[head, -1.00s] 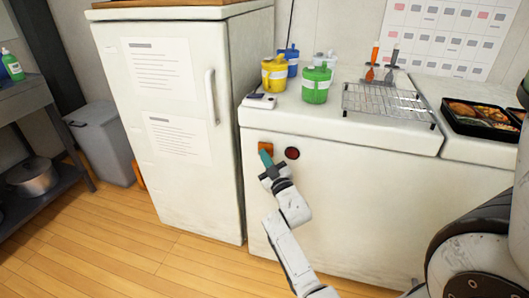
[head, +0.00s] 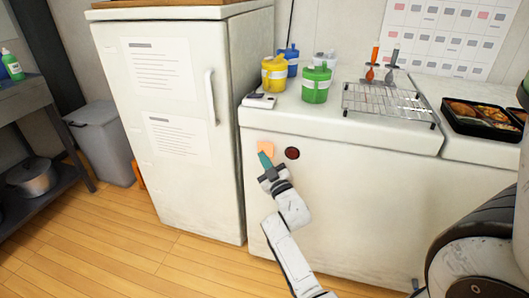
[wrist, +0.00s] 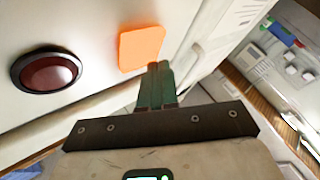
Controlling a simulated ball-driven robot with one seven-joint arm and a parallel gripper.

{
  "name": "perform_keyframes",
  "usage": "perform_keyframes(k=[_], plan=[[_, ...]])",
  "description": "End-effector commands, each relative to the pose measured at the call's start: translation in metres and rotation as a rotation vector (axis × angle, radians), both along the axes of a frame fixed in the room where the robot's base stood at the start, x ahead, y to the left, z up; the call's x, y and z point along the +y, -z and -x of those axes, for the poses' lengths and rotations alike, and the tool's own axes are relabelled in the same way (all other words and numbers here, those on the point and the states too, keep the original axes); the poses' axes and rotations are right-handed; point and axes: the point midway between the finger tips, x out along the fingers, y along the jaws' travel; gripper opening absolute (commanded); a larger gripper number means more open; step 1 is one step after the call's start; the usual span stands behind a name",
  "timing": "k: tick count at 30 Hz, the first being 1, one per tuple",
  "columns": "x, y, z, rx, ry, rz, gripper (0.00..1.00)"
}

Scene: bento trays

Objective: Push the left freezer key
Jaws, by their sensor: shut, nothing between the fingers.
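The left freezer key is a square orange key (head: 265,148) on the front of the white chest freezer (head: 350,190). It looks bright, pale orange, and it also shows in the wrist view (wrist: 142,47). My gripper (head: 265,158) is shut and empty, with its teal fingertips at the key's lower edge. In the wrist view the fingertips (wrist: 158,68) overlap the key's lower right corner; whether they touch it I cannot tell for sure. A round dark red key (head: 292,153) sits to the right of the orange one, and on the left in the wrist view (wrist: 46,73).
A white fridge (head: 175,120) with a vertical handle stands to the left. On the freezer top are a green jar (head: 316,84), yellow and blue jars, a phone (head: 260,100) and a wire rack (head: 388,103). A bento tray (head: 482,120) lies at the right. The floor in front is clear.

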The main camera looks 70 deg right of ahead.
Motion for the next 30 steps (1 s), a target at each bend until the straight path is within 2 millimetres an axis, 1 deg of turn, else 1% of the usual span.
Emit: perform_keyframes(k=[5, 21, 25, 30], plan=[[0.007, 0.001, 0.0, -0.002, 0.0, 0.001, 0.0], [0.054, -0.001, 0.004, -0.001, -0.001, 0.0, 0.0], [0.059, 0.0, 0.005, -0.001, -0.001, -0.001, 0.0], [0.06, 0.0, 0.005, 0.0, 0.0, 0.0, 0.0]])
